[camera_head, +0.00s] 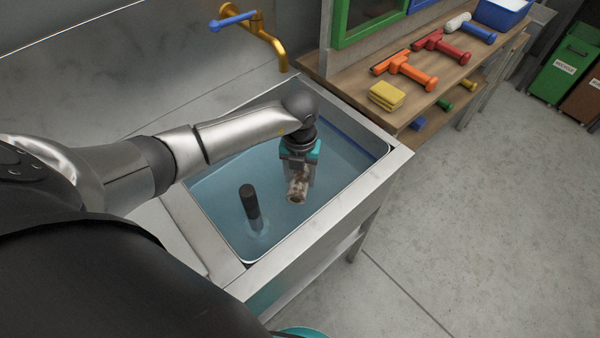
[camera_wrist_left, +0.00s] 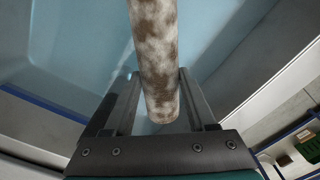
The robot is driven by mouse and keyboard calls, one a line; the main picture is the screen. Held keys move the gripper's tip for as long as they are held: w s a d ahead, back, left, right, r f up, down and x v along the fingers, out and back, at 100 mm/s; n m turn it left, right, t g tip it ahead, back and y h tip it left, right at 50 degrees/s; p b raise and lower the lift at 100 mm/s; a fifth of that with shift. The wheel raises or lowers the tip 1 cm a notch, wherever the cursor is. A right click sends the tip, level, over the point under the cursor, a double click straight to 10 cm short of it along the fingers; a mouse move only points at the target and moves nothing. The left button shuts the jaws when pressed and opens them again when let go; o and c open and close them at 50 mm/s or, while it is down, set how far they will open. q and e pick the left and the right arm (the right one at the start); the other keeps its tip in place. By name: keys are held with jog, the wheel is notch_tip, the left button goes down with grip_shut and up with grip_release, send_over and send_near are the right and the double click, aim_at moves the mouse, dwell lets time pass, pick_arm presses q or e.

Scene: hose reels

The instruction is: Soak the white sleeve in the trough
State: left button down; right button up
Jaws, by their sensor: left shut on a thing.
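The white sleeve (camera_head: 297,191), a tube mottled with brown stains, is between the fingers of my left gripper (camera_head: 299,172) over the trough. It also shows in the left wrist view (camera_wrist_left: 156,52), running from the top edge down between the two dark fingers. The gripper is shut on it and points down. The trough (camera_head: 404,157) is a metal basin holding clear bluish water (camera_head: 222,188). I cannot tell whether the sleeve's lower end touches the water. My right gripper is not in view.
A dark upright post (camera_head: 249,200) stands in the water left of the sleeve. A brass tap (camera_head: 268,40) with a blue lever is behind. A wooden shelf (camera_head: 352,75) at right holds a yellow sponge (camera_head: 386,95) and several handled tools.

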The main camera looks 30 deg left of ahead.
pick_arm(q)
notch_tip(320, 180, down, 10)
jog(key=b, duration=0.7)
jog(key=shift+f+b, duration=0.15)
jog(key=shift+b, duration=0.2)
jog(key=shift+f+b, duration=0.4)
jog(key=shift+f, duration=0.3)
jog(key=shift+s+a+p, duration=0.15)
jog(key=shift+s+p, duration=0.2)
jog(key=shift+s, duration=0.05)
